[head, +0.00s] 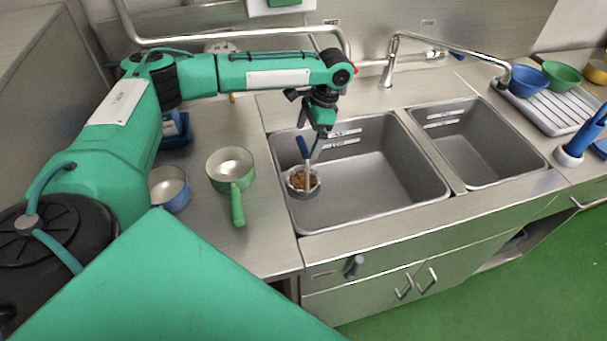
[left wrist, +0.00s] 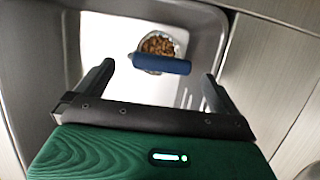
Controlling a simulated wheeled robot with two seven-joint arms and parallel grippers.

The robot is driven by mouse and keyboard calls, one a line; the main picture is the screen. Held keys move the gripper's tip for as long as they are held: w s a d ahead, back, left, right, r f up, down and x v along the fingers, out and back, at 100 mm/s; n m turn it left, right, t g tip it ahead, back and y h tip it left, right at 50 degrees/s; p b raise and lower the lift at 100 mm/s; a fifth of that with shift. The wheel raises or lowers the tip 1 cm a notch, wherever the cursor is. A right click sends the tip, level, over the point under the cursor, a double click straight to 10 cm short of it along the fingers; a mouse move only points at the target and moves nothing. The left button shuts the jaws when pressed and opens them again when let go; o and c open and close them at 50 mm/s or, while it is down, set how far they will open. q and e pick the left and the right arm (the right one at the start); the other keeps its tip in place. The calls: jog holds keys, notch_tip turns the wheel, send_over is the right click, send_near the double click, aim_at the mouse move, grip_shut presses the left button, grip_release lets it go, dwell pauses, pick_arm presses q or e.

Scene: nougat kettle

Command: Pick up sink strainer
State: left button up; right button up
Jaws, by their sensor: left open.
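The sink strainer (head: 302,181) is a round metal basket with brown bits in it, at the left end of the left sink basin (head: 370,190). Its blue handle (head: 303,147) stands up from it in the head view. In the left wrist view the strainer (left wrist: 157,46) is ahead of the fingers, with its blue handle (left wrist: 161,63) lying across the gap between them. My left gripper (head: 318,150) is open and empty, pointing down above the strainer. The left wrist view shows its two fingers (left wrist: 155,80) spread apart. My right gripper is in neither view.
A green pan (head: 231,166) and a blue pot (head: 169,188) stand on the counter left of the basin. A faucet (head: 389,65) rises behind the basins. A rack with bowls (head: 562,77) is at the right. The right basin (head: 475,145) looks empty.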

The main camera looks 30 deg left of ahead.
pick_arm(q)
jog(key=shift+x, duration=1.2)
jog(key=shift+a+f, duration=0.15)
jog(key=shift+f, duration=0.1)
jog(key=shift+s, duration=0.1)
jog(key=c, duration=1.1)
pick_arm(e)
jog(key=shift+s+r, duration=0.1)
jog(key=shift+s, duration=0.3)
